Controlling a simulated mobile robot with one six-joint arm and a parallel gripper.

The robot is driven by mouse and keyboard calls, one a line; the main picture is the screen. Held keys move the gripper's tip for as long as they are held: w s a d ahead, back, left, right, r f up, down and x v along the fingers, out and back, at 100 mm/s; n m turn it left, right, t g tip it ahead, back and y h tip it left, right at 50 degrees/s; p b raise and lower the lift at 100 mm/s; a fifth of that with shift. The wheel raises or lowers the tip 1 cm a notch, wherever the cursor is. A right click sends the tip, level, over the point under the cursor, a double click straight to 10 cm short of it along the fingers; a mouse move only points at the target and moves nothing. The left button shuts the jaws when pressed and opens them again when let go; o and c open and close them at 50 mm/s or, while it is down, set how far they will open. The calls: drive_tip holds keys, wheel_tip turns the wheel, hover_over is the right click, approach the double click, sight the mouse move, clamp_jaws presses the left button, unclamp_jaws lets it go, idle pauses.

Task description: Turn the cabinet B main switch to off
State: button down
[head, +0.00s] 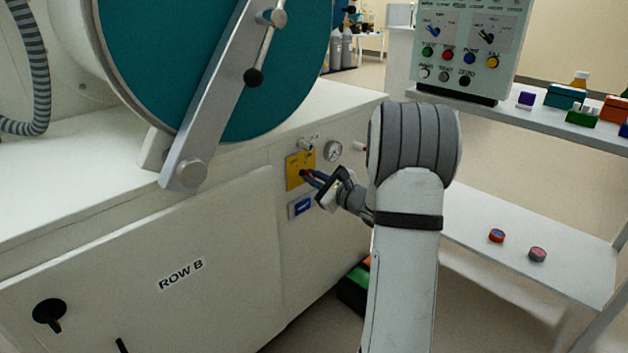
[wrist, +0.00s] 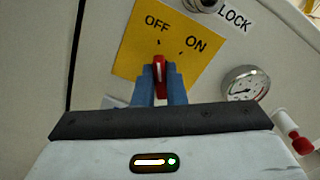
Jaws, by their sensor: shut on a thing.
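The main switch is a red handle (wrist: 159,68) with a white line, on a yellow plate (wrist: 128,55) marked OFF and ON. In the wrist view the handle points up the picture, towards the tick under OFF; the ON tick lies to its right. My gripper (wrist: 160,88) has its blue fingers on both sides of the handle and is shut on it. In the head view my gripper (head: 308,175) reaches the yellow plate (head: 293,172) on the front of the cabinet (head: 225,235) marked ROW B. The fingers hide part of the handle.
A knob marked LOCK (wrist: 201,4) sits just above the plate. A pressure gauge (head: 333,151) is to its right, with a red-tipped valve (wrist: 292,126) beyond. A shelf (head: 470,225) with two small round items stands right of my arm.

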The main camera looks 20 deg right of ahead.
drive_tip(key=shift+a, duration=0.1)
drive_tip(key=c, duration=1.5)
unclamp_jaws()
drive_tip(key=shift+s, duration=0.1)
drive_tip(key=p+v, duration=0.1)
drive_tip(key=v, duration=0.6)
drive_tip(key=shift+s+d+p, duration=0.2)
drive_tip(key=shift+s+p, duration=0.1)
drive_tip(key=shift+p, duration=0.1)
drive_tip(key=shift+r, duration=0.1)
